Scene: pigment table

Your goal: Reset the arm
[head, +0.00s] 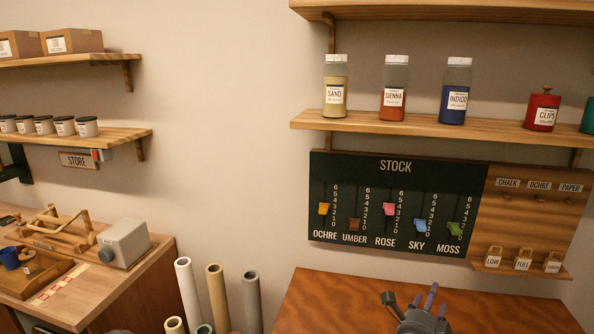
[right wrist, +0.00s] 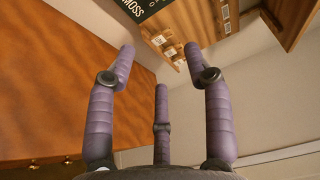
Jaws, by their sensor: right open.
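My right gripper (head: 425,304) shows at the bottom of the head view, in front of the brown table (head: 330,302) below the stock board. In the right wrist view its purple-grey fingers (right wrist: 160,75) are spread apart, with nothing between them. It is open and empty. The brown table (right wrist: 60,80) fills the left of that view, and part of the stock board (right wrist: 135,5) shows at the top. My left gripper is not in view.
The stock board (head: 335,180) with coloured sliders hangs on the wall. A shelf (head: 400,126) above it bears jars. A wooden bench (head: 125,280) stands at left, with several upright rolls (head: 217,295) beside it. The visible brown tabletop is clear apart from my gripper in front of it.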

